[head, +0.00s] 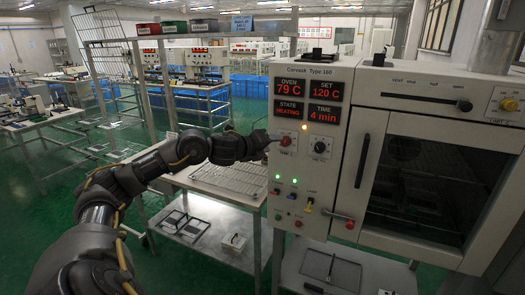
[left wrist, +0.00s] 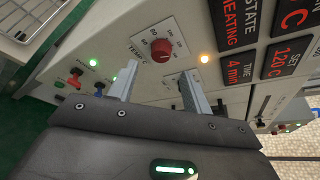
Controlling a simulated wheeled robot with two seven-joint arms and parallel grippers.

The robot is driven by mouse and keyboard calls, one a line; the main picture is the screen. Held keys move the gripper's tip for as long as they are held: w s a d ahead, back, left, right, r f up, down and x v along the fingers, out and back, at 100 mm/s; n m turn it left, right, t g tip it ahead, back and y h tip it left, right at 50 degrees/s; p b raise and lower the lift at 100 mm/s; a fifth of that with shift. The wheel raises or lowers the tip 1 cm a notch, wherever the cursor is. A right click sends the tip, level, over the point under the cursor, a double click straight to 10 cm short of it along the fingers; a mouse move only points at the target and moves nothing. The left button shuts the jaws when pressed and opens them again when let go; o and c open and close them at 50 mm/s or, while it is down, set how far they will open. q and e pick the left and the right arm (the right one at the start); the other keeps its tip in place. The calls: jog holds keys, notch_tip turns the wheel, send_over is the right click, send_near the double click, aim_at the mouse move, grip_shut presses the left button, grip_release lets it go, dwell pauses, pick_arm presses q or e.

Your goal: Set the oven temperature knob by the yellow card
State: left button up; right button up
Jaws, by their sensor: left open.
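The red temperature knob (head: 286,140) is on the light oven control panel, below the red displays. The displays (head: 308,102) read oven 79 C, set 120 C, state heating, time 4 min. My left gripper (head: 272,138) is at the panel, just left of the red knob. In the left wrist view, the red knob (left wrist: 161,50) shows on its marked dial, ahead of and between the two open fingers of my left gripper (left wrist: 161,70). The fingers look empty; contact with the panel cannot be told. I cannot make out a yellow card. My right gripper is out of view.
A black knob (head: 320,147) sits right of the red one. Small switches and green lights (head: 291,194) are below. The oven door (head: 365,160) has a vertical handle. A wire-rack table (head: 230,180) stands left of the panel.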

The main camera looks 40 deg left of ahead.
pick_arm(q)
jog(key=b+v, duration=0.1)
jog(key=v, duration=0.3)
jog(key=shift+s, duration=0.15)
dwell(0.4)
